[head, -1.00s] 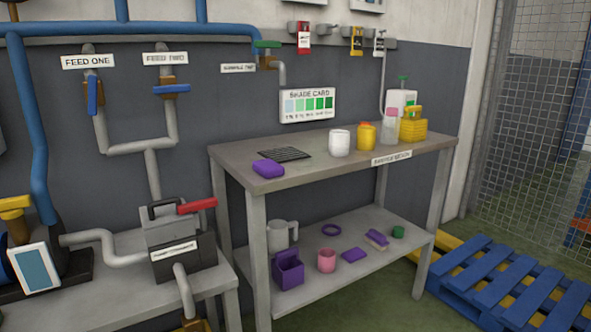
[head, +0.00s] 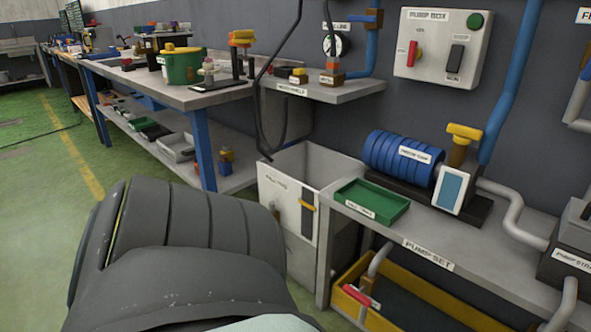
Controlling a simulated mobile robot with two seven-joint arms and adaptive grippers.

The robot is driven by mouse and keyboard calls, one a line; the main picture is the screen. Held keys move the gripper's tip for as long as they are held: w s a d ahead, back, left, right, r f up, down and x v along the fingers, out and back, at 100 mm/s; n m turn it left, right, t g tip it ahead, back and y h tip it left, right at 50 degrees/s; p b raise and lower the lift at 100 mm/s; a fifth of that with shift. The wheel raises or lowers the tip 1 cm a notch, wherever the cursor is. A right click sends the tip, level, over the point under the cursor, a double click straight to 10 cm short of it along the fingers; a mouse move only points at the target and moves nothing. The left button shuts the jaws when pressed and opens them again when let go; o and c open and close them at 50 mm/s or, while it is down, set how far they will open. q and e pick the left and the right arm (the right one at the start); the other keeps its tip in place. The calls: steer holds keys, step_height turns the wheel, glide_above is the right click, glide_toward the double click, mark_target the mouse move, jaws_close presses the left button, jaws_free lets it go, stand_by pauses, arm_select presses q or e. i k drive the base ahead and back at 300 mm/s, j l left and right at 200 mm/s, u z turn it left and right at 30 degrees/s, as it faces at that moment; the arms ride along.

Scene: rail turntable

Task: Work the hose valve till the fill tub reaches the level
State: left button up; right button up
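The fill tub (head: 285,207), a pale grey-white open box with a blurred front label, stands left of the pump bench in the head view. Its front has a dark upright strip (head: 307,222) with a yellow marker (head: 308,205). No liquid surface can be made out inside. A black hose (head: 259,110) hangs down to the tub's left back rim. A blue pipe (head: 371,45) above the small shelf carries a brass fitting with a blue handle (head: 362,17); I cannot tell whether this is the hose valve. Neither gripper is in view.
My dark arm link fills the lower left. A small wall shelf (head: 345,92) holds small fittings below a round gauge (head: 335,45). The pump bench (head: 440,232) carries a green tray (head: 371,201) and blue pump (head: 400,160). A yellow bin (head: 430,295) is underneath. Green floor is open at left.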

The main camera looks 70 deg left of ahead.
mark_target(372, 20)
steer(key=u, duration=2.1)
steer(key=k+j+u, duration=0.2)
steer(key=j+u, duration=0.2)
steer(key=i, duration=0.05)
